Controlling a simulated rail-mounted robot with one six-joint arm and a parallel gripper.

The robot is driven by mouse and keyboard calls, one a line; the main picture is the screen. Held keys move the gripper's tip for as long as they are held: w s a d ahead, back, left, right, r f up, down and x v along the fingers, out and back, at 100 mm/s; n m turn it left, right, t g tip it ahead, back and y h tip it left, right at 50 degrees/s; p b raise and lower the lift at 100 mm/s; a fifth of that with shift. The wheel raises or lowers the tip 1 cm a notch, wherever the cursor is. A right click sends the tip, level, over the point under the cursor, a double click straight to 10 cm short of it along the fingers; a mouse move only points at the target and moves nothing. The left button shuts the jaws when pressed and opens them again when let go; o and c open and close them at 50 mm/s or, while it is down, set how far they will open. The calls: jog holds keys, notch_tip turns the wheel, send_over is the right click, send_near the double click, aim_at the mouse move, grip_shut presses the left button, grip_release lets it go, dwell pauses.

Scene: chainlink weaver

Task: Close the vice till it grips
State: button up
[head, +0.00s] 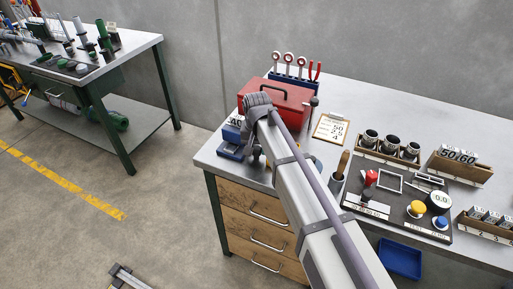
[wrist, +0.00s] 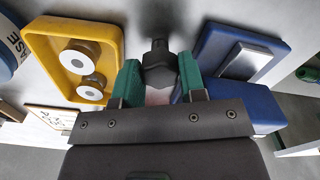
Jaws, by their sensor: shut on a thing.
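The blue vice (head: 231,150) sits at the left end of the grey workbench, partly hidden behind my arm in the head view. In the wrist view the blue vice (wrist: 238,50) is at the right, with a bright metal plate on it. A dark, faceted knob (wrist: 159,62) stands beside the vice, between my two green fingers. My gripper (wrist: 160,85) is shut on this knob. How the knob joins the vice is hidden, and the gap between the vice jaws cannot be made out.
A yellow tray (wrist: 62,30) with two round spools lies close left of my fingers. A red toolbox (head: 285,105) stands behind the vice. A clipboard (head: 330,128) and a dark control panel (head: 395,215) lie to the right. Wooden drawers (head: 262,225) are below the bench top.

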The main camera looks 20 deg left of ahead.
aim_at(257, 148)
jog(key=shift+m, duration=1.9)
jog(key=o, duration=0.9)
notch_tip(257, 148, up, 8)
jog(key=p, duration=0.8)
jog(key=shift+r, duration=0.1)
